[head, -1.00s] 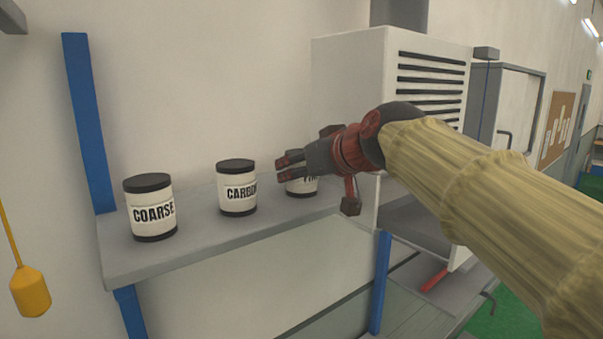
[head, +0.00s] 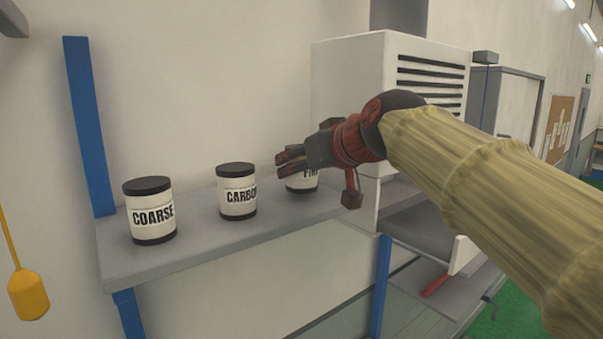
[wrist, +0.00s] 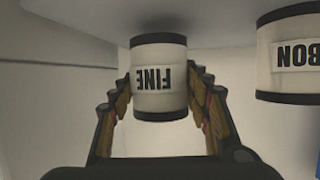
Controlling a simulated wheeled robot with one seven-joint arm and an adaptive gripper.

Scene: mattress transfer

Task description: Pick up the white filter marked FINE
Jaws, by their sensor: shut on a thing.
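The white FINE filter (head: 302,184) is a short cylinder with dark bands, at the right end of the row on the grey shelf, partly hidden behind my gripper (head: 290,160). In the wrist view the FINE filter (wrist: 158,80) appears upside down, between the two fingers of my gripper (wrist: 160,92). The fingers are shut on its sides. I cannot tell whether its base touches the shelf.
The CARBON filter (head: 237,190) stands close to the left, and the COARSE filter (head: 150,210) farther left, both on the grey shelf (head: 200,240). A white vented cabinet (head: 350,90) stands right behind my gripper. A yellow weight (head: 28,295) hangs at far left.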

